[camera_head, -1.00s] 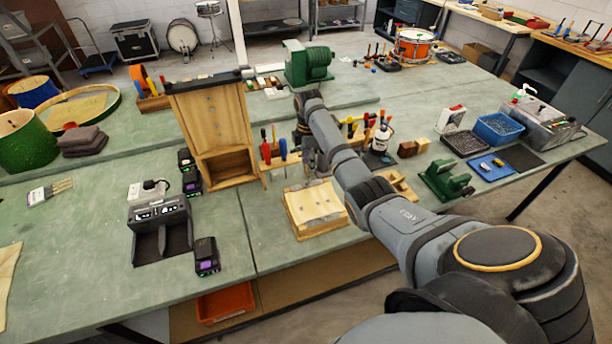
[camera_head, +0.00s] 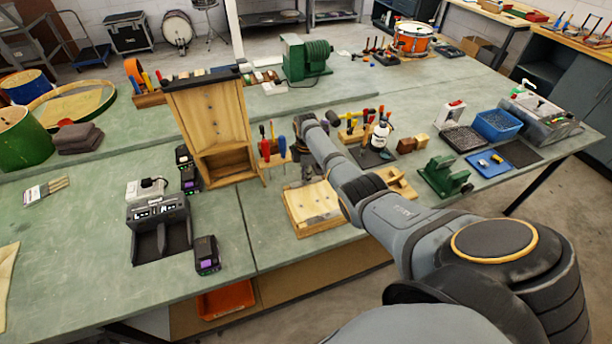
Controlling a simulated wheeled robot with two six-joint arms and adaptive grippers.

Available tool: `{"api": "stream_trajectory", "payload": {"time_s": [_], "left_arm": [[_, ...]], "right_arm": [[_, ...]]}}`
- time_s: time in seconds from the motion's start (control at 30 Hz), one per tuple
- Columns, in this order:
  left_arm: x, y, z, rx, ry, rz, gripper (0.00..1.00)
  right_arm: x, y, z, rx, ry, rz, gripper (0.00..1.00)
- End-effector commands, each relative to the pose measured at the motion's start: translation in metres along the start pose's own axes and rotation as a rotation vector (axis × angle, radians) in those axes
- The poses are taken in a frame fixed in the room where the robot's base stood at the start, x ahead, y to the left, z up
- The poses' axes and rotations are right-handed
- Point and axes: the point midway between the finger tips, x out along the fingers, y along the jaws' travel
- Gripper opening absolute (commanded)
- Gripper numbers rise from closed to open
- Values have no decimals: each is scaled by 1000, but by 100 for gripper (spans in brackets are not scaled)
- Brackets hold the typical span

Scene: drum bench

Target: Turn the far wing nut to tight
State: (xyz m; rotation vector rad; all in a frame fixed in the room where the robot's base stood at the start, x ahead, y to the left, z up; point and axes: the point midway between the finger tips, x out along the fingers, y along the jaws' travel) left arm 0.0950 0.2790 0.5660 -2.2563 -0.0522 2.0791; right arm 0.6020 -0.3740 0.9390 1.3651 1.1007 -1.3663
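A pale wooden block or jig (camera_head: 303,228) lies on the green bench, with small dark spots on its top. The wing nuts are too small to make out, so I cannot tell the far one or how it is turned. My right gripper (camera_head: 309,178) points down at the far edge of this block, partly hidden by my own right arm. Whether it touches anything, and whether its fingers are apart, cannot be seen. My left gripper is not in view.
A tall wooden cabinet-like stand (camera_head: 212,125) rises left of the gripper. A screwdriver rack (camera_head: 275,160) stands close by. A white bottle (camera_head: 381,135) and a green vice (camera_head: 445,178) are to the right. A black charger (camera_head: 160,225) is front left.

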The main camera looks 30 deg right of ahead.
Motion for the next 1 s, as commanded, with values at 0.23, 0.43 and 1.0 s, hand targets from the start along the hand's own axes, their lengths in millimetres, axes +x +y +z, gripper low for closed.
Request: {"api": "stream_trajectory", "payload": {"time_s": [0.23, 0.43, 1.0], "left_arm": [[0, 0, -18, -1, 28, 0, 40], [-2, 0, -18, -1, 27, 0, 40], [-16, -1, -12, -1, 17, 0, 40]], "right_arm": [[0, 0, 0, 1, 0, 1, 0], [-1, 0, 0, 32, 0, 1, 0], [-3, 1, 0, 470, 0, 2, 0]]}}
